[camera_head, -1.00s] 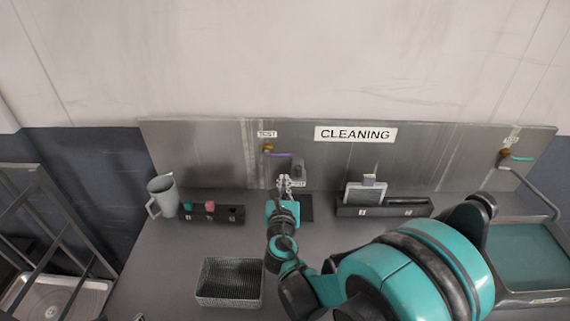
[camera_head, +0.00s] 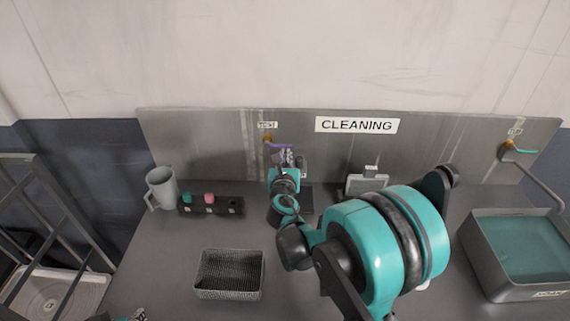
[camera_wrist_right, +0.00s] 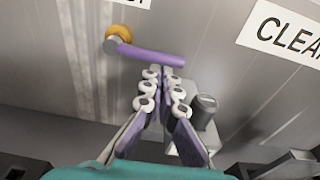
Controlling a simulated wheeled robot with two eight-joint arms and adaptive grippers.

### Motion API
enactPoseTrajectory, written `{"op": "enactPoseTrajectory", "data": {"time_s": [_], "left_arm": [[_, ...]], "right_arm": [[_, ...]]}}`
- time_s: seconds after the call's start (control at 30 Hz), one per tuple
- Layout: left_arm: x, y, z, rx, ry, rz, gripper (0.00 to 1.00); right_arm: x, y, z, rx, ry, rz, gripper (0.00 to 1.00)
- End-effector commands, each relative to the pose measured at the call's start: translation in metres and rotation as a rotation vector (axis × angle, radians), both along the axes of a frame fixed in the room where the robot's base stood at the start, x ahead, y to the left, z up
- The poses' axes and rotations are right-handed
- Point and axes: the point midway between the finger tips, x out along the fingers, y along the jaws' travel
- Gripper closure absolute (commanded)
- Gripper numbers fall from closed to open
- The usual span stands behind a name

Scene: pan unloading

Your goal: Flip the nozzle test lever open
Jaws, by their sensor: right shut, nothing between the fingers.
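The test lever is a purple handle (camera_head: 279,145) on a brass valve (camera_head: 267,139) under the TEST label on the metal back panel. In the right wrist view the lever (camera_wrist_right: 150,57) points right from its orange-brass valve (camera_wrist_right: 118,33), slanting slightly down. My right gripper (camera_head: 287,153) is shut and empty just below the lever. In the wrist view its fingertips (camera_wrist_right: 162,72) are together right under the lever's outer half; I cannot tell whether they touch it. A small teal and grey part of my left gripper (camera_head: 138,315) shows at the bottom edge; its fingers are unclear.
A grey block with a dark knob (camera_wrist_right: 205,105) sits right of my right fingers. A grey mug (camera_head: 161,188), a black holder (camera_head: 222,206), a mesh basket (camera_head: 229,294) and a water-filled basin (camera_head: 480,270) stand on the counter. A second valve (camera_head: 506,149) is at the right.

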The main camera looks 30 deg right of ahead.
Motion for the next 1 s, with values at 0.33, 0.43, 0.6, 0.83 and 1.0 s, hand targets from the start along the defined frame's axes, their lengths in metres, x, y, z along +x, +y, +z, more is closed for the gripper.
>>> {"op": "enactPoseTrajectory", "data": {"time_s": [0.33,0.43,0.6,0.83,1.0], "left_arm": [[0.0000,0.0000,-0.0005,0.000,0.000,0.000,0.59],[0.0001,0.0000,-0.0004,0.000,0.000,0.000,0.59],[0.0000,0.0000,0.0005,0.000,0.000,0.000,0.59],[0.0000,0.0000,0.0015,0.000,0.000,0.000,0.59],[0.0000,0.0000,0.0024,0.000,0.000,0.000,0.59]], "right_arm": [[0.0035,-0.0018,-0.0001,0.000,0.000,0.001,1.00],[0.0034,-0.0018,0.0001,-0.001,0.000,0.000,1.00],[0.0031,-0.0021,0.0019,-0.024,0.013,0.000,1.00],[0.0029,-0.0027,0.0041,-0.058,0.032,0.000,1.00],[0.0027,-0.0030,0.0059,-0.084,0.046,0.000,1.00]]}}
